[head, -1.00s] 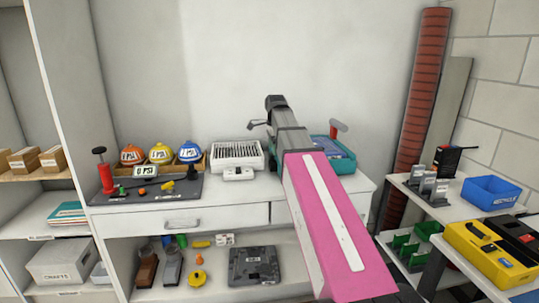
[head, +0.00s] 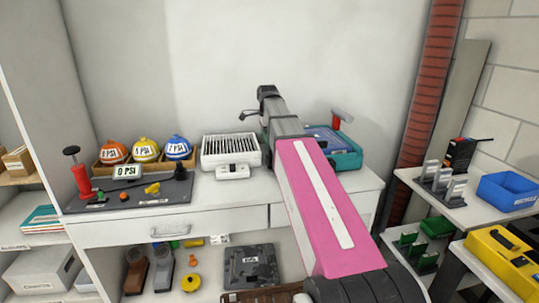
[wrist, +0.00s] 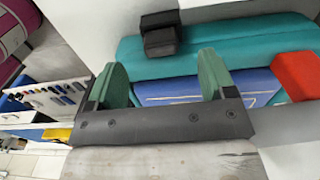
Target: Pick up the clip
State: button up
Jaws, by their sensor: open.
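No thing is plainly recognisable as the clip. A small black blocky piece (wrist: 160,35) shows at the far edge of a teal case (wrist: 215,50) in the wrist view; I cannot tell whether it is the clip. The teal case also shows at the back right of the counter in the head view (head: 350,160), partly behind my arm. My gripper (wrist: 165,75) is open, its two green fingers apart over the case's blue inner surface, with nothing seen between them. The black piece lies beyond the fingertips. My gripper is hidden in the head view.
A red piece (wrist: 297,75) sits at the right of the case. On the counter, a white vented box (head: 230,150) stands left of my arm. A dark tray (head: 130,194) holds a red pump (head: 80,180) and small coloured parts. A blue bin (head: 508,190) stands on the right shelf.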

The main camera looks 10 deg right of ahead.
aim_at(268, 149)
jog(key=shift+d+f, duration=0.1)
jog(key=shift+f, duration=3.55)
jog(key=c, duration=1)
